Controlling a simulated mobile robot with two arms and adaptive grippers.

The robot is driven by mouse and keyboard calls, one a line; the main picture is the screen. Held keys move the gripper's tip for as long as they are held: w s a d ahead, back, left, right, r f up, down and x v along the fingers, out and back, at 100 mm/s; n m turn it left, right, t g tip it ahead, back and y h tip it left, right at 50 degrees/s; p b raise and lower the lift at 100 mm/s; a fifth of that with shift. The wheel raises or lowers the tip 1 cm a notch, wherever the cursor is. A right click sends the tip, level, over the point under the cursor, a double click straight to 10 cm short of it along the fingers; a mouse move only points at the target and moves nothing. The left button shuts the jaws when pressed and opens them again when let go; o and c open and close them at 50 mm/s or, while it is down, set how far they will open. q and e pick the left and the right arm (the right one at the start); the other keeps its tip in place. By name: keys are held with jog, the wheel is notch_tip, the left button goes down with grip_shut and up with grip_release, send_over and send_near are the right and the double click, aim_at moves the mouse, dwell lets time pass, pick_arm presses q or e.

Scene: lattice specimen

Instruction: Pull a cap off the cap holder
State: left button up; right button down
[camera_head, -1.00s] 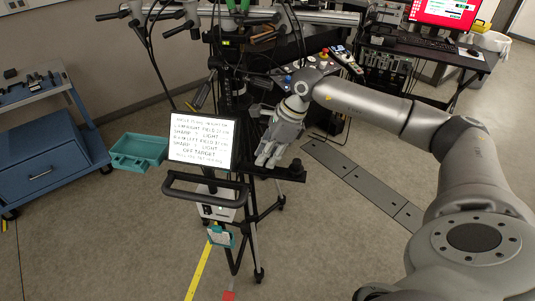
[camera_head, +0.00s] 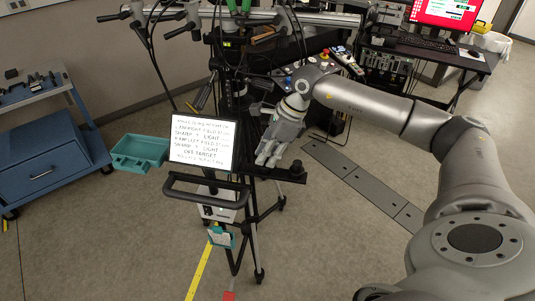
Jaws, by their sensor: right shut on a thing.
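My right gripper (camera_head: 270,155) is at the black bar (camera_head: 292,173) of the stand in the middle, to the right of the white text screen. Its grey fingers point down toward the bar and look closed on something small. The fingers hide what they hold, and I cannot make out a cap. I cannot tell the cap holder apart from the bar and stand parts around the gripper. My left gripper does not show.
A white text screen (camera_head: 203,141) and a black handle (camera_head: 205,192) stand left of the gripper. A teal tray (camera_head: 140,152) is on the floor beside a blue drawer cart (camera_head: 40,170). A desk with a red monitor (camera_head: 449,12) is at the back right. Front floor is open.

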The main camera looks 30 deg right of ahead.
jog(key=shift+r, duration=0.1)
jog(key=shift+r+p, duration=1)
jog(key=shift+r, duration=0.9)
